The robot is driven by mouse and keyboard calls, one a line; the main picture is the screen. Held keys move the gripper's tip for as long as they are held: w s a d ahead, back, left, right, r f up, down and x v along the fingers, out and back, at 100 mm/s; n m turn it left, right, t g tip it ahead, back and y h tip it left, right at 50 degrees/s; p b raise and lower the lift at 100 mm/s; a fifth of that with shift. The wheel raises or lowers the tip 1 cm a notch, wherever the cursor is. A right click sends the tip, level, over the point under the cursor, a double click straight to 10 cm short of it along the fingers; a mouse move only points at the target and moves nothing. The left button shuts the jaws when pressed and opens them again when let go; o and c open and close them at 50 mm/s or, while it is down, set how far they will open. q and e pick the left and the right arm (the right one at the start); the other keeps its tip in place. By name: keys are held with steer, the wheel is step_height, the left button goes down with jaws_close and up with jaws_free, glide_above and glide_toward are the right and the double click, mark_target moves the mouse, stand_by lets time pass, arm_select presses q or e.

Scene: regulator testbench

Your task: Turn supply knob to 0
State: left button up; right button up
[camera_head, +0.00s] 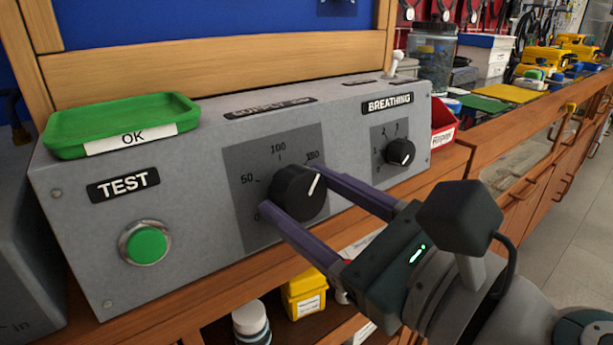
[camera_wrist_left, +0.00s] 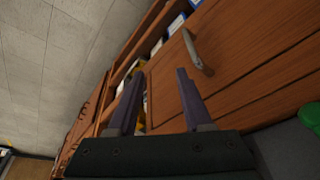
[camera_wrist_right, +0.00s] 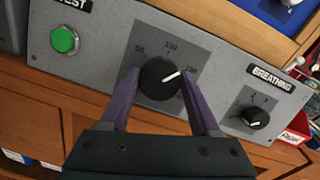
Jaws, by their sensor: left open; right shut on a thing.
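The supply knob (camera_head: 298,193) is a large black dial with a white pointer line on the grey test box (camera_head: 190,260). In the head view its pointer aims up and right, toward the 150 mark; the 0 mark is at lower left. My right gripper (camera_head: 292,190) has its two purple fingers on either side of the knob, shut on it. The knob (camera_wrist_right: 160,79) also shows between the fingers in the right wrist view. My left gripper (camera_wrist_left: 158,88) is open and empty, in front of wooden cabinet fronts; it is not in the head view.
The smaller breathing knob (camera_head: 400,152) is right of the supply knob. A green test button (camera_head: 147,245) is at left, and a green OK tray (camera_head: 122,122) sits on top of the box. A red bin (camera_head: 442,127) stands beside the box's right end.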

steer(key=n+g, duration=0.1)
steer(key=n, duration=0.3)
steer(key=shift+y, duration=0.3)
steer(key=n+g, duration=0.1)
steer(key=n, duration=0.4)
steer(key=n+g, duration=0.1)
steer(key=n, duration=0.3)
steer(key=shift+d+r+p, duration=0.1)
steer(key=shift+r+p, duration=0.05)
steer(key=shift+p, duration=0.2)
steer(key=n+p, duration=0.2)
steer(key=n, duration=0.2)
steer(key=shift+w+r+n+g, duration=0.1)
steer(key=shift+n+g, duration=0.2)
steer(key=shift+n, duration=0.1)
steer(key=n+p, duration=0.1)
steer(key=n, duration=0.1)
steer(key=n+h+p, duration=0.1)
steer(key=n, duration=0.1)
steer(key=shift+r+h+p, duration=0.1)
steer(key=shift+h+p, duration=0.2)
steer(key=n+h+p, duration=0.1)
steer(key=n+p, duration=0.2)
steer(key=n, duration=0.1)
steer(key=n+h+p, duration=0.1)
steer(key=n+p, duration=0.2)
steer(key=shift+n, duration=0.3)
steer(key=shift+n+p, duration=0.45)
steer(key=shift+n, duration=0.45)
